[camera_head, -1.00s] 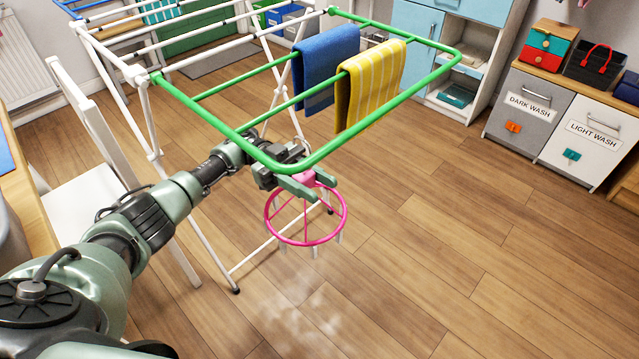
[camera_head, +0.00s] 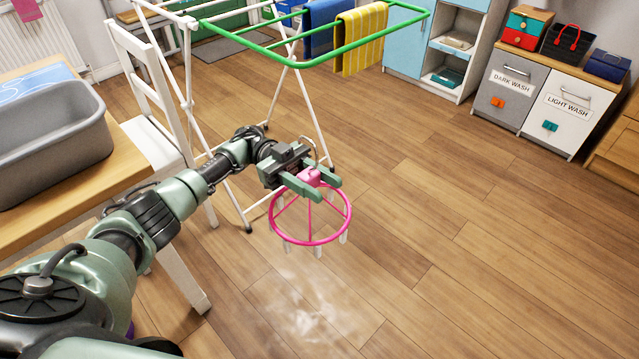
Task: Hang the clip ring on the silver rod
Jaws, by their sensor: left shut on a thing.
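The clip ring (camera_head: 349,222) is a pink hoop with spokes, a pink hub and several pale clips hanging below. My left gripper (camera_head: 316,182) is shut on its hub and holds the ring level above the wooden floor, in front of the drying rack. No silver rod can be made out for sure in this view. My right gripper is not in view.
The green-topped drying rack (camera_head: 290,62) stands behind the ring, with a blue towel (camera_head: 319,27) and a yellow striped towel (camera_head: 361,40). A table with a grey basin (camera_head: 52,150) and a white chair (camera_head: 140,105) are at left. Floor at right is clear.

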